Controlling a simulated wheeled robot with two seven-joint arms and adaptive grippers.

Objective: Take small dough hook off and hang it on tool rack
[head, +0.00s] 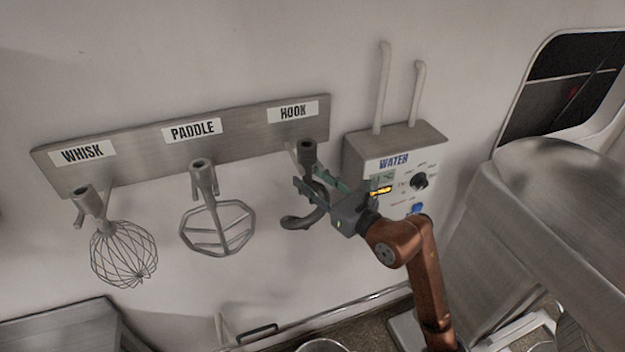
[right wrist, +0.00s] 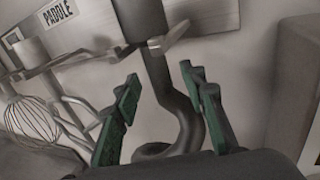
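The small dough hook (head: 307,152) hangs on the tool rack (head: 240,124) under the HOOK label. Its dark collar is at the rack peg and its curved end (head: 298,222) points down. My right gripper (head: 309,181) is at the hook's shank, coming from the right. In the right wrist view the green fingers (right wrist: 165,92) are spread apart, with the hook's shank (right wrist: 160,72) between and beyond them and a gap on both sides. The hook's curl (right wrist: 188,130) shows lower down. My left gripper is not in view.
A whisk (head: 124,255) and a paddle (head: 217,228) hang to the left on the same rack. A WATER control box (head: 385,150) with pipes is right of the rack, close behind my right gripper. A large steel machine (head: 560,190) stands at the right.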

